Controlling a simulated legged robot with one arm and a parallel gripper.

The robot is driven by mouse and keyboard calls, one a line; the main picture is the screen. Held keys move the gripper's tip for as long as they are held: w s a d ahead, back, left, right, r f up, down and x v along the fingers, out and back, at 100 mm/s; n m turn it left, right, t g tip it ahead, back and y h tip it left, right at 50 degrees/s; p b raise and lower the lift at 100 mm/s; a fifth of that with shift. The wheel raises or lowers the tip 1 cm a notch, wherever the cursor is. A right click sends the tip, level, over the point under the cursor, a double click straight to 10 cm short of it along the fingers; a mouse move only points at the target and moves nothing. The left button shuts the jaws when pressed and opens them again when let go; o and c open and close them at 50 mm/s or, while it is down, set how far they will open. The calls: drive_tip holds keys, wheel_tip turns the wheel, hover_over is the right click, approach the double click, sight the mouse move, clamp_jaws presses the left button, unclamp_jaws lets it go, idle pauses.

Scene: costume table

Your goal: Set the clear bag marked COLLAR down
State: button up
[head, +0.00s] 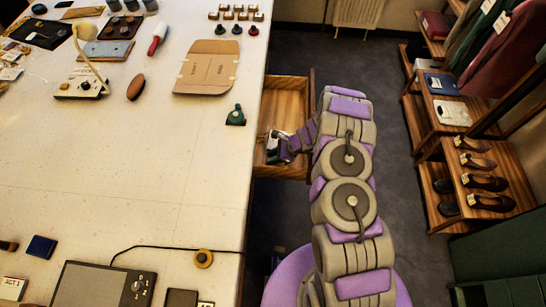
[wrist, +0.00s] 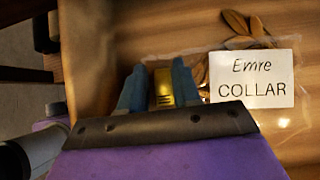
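The clear bag marked COLLAR (wrist: 250,124) shows in the wrist view, just right of my gripper's fingers. Its white label (wrist: 252,78) reads "Emre COLLAR", and brown-gold leaf shapes (wrist: 238,24) show beside it. The bag is over the wooden bottom of the open drawer (head: 290,98); whether it touches the wood is unclear. My gripper (wrist: 160,82) points into the drawer, its two blue-grey fingers apart with a yellow ribbed piece (wrist: 163,88) between them. Whether they press on that piece or on the bag's edge is unclear. In the head view my gripper (head: 273,148) is inside the drawer.
The drawer juts from the right side of the pale table (head: 130,185). On the table are a flat cardboard piece (head: 207,68), a green item (head: 236,115), a brown oval (head: 136,88) and a lamp (head: 82,84). Shoe shelves (head: 455,185) stand at right beyond open floor.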

drive_tip(key=shift+o, duration=1)
drive_tip(key=shift+d, duration=0.15)
drive_tip(key=shift+d+r, duration=0.15)
drive_tip(key=p+v, duration=0.1)
drive_tip(key=v, duration=1)
drive_tip(key=shift+d+r+p, duration=0.2)
drive_tip(key=shift+r+p, duration=0.1)
drive_tip(key=shift+r, duration=0.05)
